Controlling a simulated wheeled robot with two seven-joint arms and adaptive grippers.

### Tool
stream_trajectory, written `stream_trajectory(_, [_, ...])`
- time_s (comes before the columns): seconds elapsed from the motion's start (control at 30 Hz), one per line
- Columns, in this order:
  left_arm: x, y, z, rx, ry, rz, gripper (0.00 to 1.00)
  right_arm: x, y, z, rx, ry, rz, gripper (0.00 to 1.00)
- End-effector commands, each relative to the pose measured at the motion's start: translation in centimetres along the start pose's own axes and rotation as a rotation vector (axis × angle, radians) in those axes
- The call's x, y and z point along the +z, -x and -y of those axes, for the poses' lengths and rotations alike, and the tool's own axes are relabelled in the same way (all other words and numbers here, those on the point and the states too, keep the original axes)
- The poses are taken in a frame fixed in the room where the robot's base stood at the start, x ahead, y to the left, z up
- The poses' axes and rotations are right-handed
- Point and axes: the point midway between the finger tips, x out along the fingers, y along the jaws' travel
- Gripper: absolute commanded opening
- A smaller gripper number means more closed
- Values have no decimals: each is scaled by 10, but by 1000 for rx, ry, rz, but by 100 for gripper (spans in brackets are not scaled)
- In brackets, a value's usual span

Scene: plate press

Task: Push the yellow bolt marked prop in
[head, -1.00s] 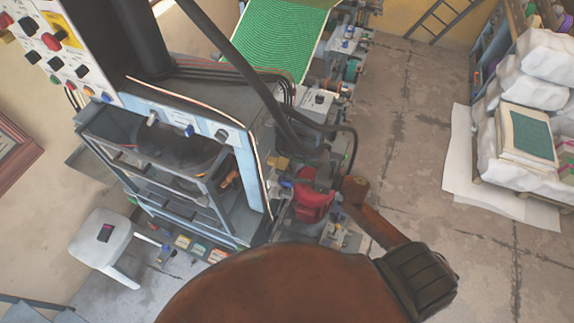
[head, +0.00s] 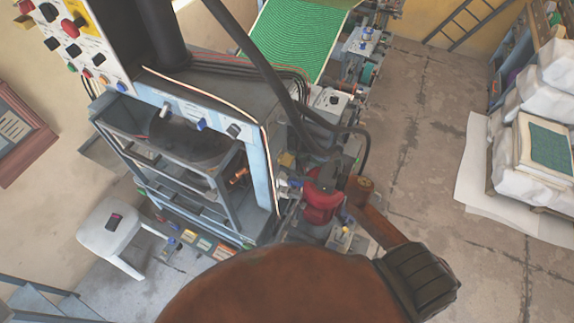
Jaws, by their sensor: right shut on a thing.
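My right arm (head: 385,235) reaches up from the bottom of the head view to the side of the press. My right gripper (head: 336,172) is small and dark there, just above a red rounded part (head: 321,203). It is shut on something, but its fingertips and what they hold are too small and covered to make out. A small yellow block (head: 287,160) shows on the press to the left of the gripper; I cannot tell whether it is the bolt, and no prop marking is readable. My left gripper is not in view.
The press frame (head: 262,185) stands left of my gripper, with black cables above it. A control panel (head: 75,35) is at top left, and a white stool (head: 112,226) at lower left. Wrapped paper stacks (head: 515,150) stand at right. The floor between is free.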

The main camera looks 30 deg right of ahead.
Motion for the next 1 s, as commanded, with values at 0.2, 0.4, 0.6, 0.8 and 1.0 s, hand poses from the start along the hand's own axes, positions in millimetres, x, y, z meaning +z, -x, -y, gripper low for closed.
stream_trajectory(0.2, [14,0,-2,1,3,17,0,0,0,0,-6,1,0,0])
stream_trajectory(0.4, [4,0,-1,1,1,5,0,1,-1,0,-5,1,0,52])
stream_trajectory(0.6, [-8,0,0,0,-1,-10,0,0,1,1,-7,1,0,61])
stream_trajectory(0.8, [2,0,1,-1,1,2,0,0,1,1,-6,1,0,61])
stream_trajectory(1.0, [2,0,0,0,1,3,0,-1,20,0,-7,0,-2,61])
